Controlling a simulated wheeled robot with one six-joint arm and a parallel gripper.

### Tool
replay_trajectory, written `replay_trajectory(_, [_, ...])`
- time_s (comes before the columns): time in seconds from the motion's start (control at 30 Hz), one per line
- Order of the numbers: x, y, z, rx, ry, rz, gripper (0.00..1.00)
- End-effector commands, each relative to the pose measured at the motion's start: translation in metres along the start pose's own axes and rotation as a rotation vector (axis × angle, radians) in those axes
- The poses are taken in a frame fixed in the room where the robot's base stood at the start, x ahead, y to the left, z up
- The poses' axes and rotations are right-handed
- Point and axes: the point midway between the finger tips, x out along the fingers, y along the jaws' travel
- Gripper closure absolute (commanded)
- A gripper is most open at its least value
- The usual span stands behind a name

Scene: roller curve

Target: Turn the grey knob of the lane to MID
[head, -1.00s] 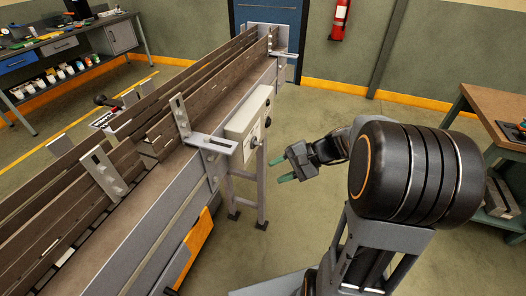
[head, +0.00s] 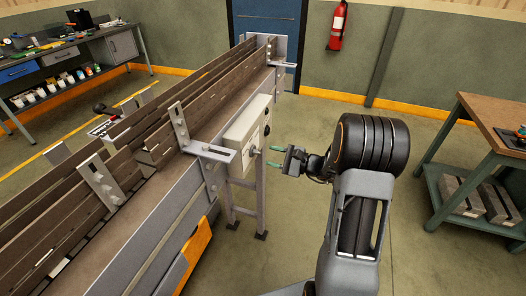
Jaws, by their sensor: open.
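The control box (head: 240,128) is a pale panel on the side of the conveyor lane. A small grey knob (head: 255,150) appears to stick out low on its face, seen nearly edge-on. Its setting and the MID mark cannot be read. My gripper (head: 271,156) is open and empty, with its green fingertips pointing left at the box. The fingertips are close to the grey knob, apparently a little short of it; whether they touch cannot be told.
A dark knob (head: 267,129) sits farther along the same box. The conveyor (head: 150,215) fills the left side, with a bracket (head: 208,151) jutting out near the box. A workbench (head: 490,125) stands at the right. The floor between is clear.

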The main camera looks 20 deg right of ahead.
Motion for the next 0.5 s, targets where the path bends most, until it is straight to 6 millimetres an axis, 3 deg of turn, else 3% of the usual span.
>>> replay_trajectory(0.2, [0.029,0.0,0.001,0.001,-0.002,0.002,0.57])
replay_trajectory(0.5, [0.041,0.001,0.0,0.001,0.0,0.001,0.57])
